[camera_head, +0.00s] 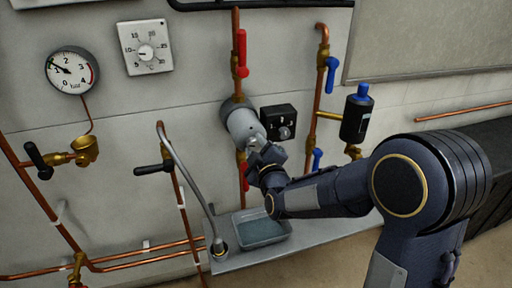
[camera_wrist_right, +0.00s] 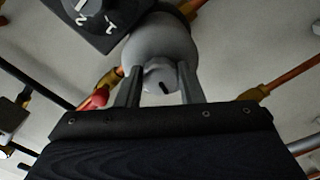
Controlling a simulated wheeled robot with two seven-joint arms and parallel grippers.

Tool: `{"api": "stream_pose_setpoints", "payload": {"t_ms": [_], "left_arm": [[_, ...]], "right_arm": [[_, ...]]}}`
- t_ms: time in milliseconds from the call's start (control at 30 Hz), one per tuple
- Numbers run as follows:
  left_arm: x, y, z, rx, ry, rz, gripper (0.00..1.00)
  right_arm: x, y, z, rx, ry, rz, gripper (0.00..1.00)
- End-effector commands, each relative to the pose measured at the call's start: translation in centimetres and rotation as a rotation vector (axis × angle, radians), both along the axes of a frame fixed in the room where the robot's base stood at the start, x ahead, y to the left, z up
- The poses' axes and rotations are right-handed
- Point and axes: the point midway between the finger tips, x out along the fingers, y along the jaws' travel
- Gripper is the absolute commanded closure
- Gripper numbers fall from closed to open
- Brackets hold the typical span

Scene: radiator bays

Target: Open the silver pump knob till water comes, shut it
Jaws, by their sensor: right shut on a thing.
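The silver-grey pump (camera_head: 240,118) sits on a vertical copper pipe at the middle of the wall. Its round body (camera_wrist_right: 155,40) also shows at the top middle of the right wrist view. A silver knob (camera_wrist_right: 163,77) with a dark slot is at the centre of the pump's front. My right gripper (camera_head: 263,153) reaches the pump's front from the lower right. In the right wrist view its two fingers stand either side of the knob, shut on it. My left gripper is not in view.
A black dial box (camera_head: 279,122) sits right beside the pump. Red-handled (camera_head: 242,53) and blue-handled (camera_head: 331,75) valves are on nearby pipes. A grey tray (camera_head: 284,236) stands on a ledge below, with a grey hose (camera_head: 188,178) to its left. A pressure gauge (camera_head: 72,71) is at left.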

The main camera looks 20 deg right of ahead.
Motion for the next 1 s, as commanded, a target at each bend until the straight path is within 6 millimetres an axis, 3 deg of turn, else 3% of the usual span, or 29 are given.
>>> {"api": "stream_pose_setpoints", "payload": {"t_ms": [433,1000], "left_arm": [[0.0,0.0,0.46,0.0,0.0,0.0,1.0],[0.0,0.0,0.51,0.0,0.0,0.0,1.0]], "right_arm": [[-0.03,0.02,0.02,-0.242,-0.007,0.002,0.89],[-0.03,0.04,-0.03,-0.282,-0.009,0.002,0.89]]}}
